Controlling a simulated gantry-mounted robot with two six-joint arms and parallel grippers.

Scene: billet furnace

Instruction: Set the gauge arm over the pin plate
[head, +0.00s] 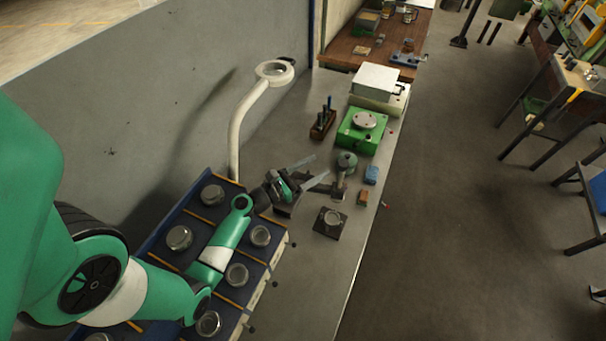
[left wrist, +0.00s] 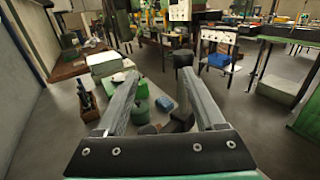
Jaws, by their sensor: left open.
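My left gripper (head: 319,167) reaches in above the bench, its two pale fingers spread apart with nothing between them. Just past the fingertips stands a grey-green round-headed gauge (head: 346,162) on a dark post, with a dark arm or base (head: 319,189) partly hidden under the gripper. I take this as the gauge arm. A dark square plate with a round metal piece (head: 331,221) lies nearer, apart from it; I take this as the pin plate. In the left wrist view the open fingers (left wrist: 162,95) frame a green cylinder (left wrist: 140,113) and dark parts (left wrist: 180,122). My right gripper does not show.
A blue block (head: 371,174) and an orange-brown block (head: 362,198) lie near the bench's right edge. A green box (head: 361,138), a wooden tool holder (head: 322,126) and a white lamp (head: 236,125) stand around. Blue trays with round metal pieces (head: 179,238) lie under my left arm.

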